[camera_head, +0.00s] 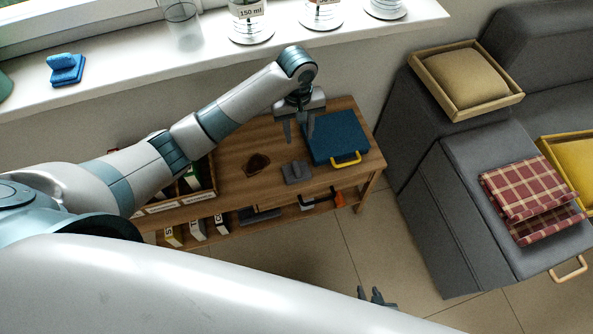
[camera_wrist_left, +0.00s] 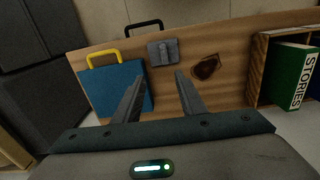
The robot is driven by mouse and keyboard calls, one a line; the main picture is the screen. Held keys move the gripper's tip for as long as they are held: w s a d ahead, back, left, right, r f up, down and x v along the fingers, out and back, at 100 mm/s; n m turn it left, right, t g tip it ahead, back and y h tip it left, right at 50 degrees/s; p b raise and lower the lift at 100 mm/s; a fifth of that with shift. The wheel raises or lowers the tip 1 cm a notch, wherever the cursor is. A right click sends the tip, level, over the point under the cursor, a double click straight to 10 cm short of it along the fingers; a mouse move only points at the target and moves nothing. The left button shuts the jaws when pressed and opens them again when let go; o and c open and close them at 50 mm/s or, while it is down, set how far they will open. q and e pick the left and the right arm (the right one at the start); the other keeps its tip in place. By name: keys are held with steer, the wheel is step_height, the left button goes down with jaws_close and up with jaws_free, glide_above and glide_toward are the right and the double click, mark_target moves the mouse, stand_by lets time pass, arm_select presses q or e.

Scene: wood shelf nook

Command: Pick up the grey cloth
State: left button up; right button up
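The grey cloth (camera_head: 296,172) lies on the wooden table, a small flat piece with a raised ridge on top. In the left wrist view the grey cloth (camera_wrist_left: 163,53) lies beyond my fingertips, roughly in line with the gap between them. My left gripper (camera_head: 299,138) is above the table, behind the cloth in the head view. Its fingers (camera_wrist_left: 160,77) are apart with nothing between them. My right gripper (camera_head: 376,298) shows only as small grey fingertips at the bottom of the head view, away from the table; the rest is hidden by my arm.
A blue case (camera_head: 337,137) with a yellow handle lies right of the cloth. A box with books (camera_head: 193,178) stands at the table's left. A grey sofa (camera_head: 430,225) is to the right. A blue piece (camera_head: 66,69) sits on the windowsill.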

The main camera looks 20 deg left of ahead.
arm_select(q)
steer(key=shift+w+a+r, duration=0.35)
steer(key=shift+w+r, duration=0.05)
steer(key=shift+r, duration=0.05)
glide_above(296, 163)
steer(key=f, duration=1.2)
steer(key=shift+w+d+f, duration=0.1)
steer(key=shift+w+f, duration=0.05)
steer(key=shift+w, duration=0.05)
steer(key=shift+s+f, duration=0.15)
steer(key=shift+f, duration=1.15)
steer(key=shift+s+f, duration=0.15)
steer(key=shift+f, duration=1.15)
jaws_close()
